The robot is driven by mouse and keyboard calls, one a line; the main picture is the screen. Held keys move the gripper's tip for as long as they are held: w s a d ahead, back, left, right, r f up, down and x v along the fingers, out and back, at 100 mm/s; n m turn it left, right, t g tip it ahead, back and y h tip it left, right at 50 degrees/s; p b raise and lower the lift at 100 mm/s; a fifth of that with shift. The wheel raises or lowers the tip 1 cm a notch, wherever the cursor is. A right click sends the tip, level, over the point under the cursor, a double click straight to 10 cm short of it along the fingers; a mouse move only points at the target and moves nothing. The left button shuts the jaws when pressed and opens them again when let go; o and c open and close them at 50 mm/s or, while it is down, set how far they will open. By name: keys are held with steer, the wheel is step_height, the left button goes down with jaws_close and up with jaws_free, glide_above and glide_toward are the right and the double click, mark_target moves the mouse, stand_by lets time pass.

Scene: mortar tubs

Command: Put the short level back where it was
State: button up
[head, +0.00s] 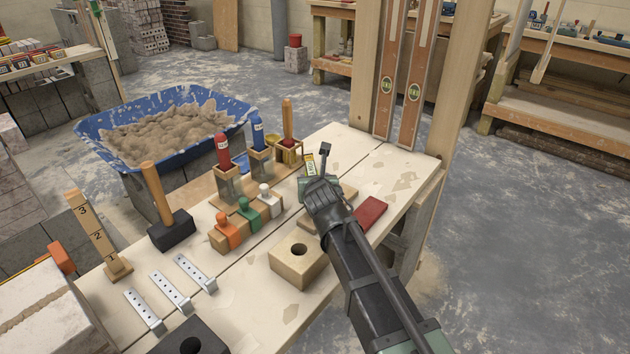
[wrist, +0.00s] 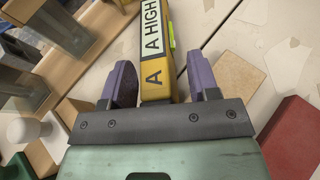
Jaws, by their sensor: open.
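A yellow bar (wrist: 156,60) with a white label reading "A HIGH" and a bright green patch on its side looks like the short level. It also shows as a small yellow piece (head: 310,164) just beyond my gripper in the head view. My gripper (wrist: 162,78) is open, with one purple finger on each side of the bar. A gap shows between the bar and each finger. The bar's far end is cut off in the wrist view, and my gripper hides part of it in the head view.
Two long brown levels (head: 386,105) lean on the upright frame at the back. A red block (head: 370,212) lies right of my gripper, and a wooden block with a hole (head: 298,264) is nearer. Coloured-knob blocks (head: 248,216) and bottles in holders (head: 222,152) stand to the left.

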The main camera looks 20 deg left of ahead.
steer(key=p+v, duration=0.4)
steer(key=v, duration=0.7)
steer(key=shift+w, duration=0.15)
steer(key=shift+s+d+r, duration=0.1)
steer(key=shift+s+d, duration=0.1)
steer(key=shift+s, duration=0.15)
steer(key=d+m+h, duration=0.1)
steer(key=d+m, duration=0.1)
steer(key=w+d+f+m, duration=0.1)
steer(key=d+m, duration=0.1)
steer(key=d, duration=0.1)
steer(key=w+d+f+m+g+h, duration=0.1)
steer(key=d+m, duration=0.1)
steer(key=shift+w+d+f+m+h, duration=0.2)
steer(key=shift+d+f+m+h, duration=0.05)
steer(key=shift+m+h, duration=0.05)
steer(key=s+d+f+m+g+h, duration=0.1)
steer(key=d+f+m+g+h, duration=0.15)
steer(key=d+m, duration=0.8)
steer(key=s+d+f+m+g+h, duration=0.2)
steer(key=d+f+m+g, duration=0.2)
steer(key=d+m, duration=0.65)
steer(key=s+d+f+m+g+y, duration=0.1)
steer(key=s+d+m+g, duration=0.3)
steer(key=m, duration=0.9)
steer(key=s+d, duration=0.3)
steer(key=d, duration=0.2)
steer(key=shift+s+d+f+m, duration=0.2)
steer(key=shift+d+f+m, duration=0.05)
steer(key=shift+f+m, duration=0.15)
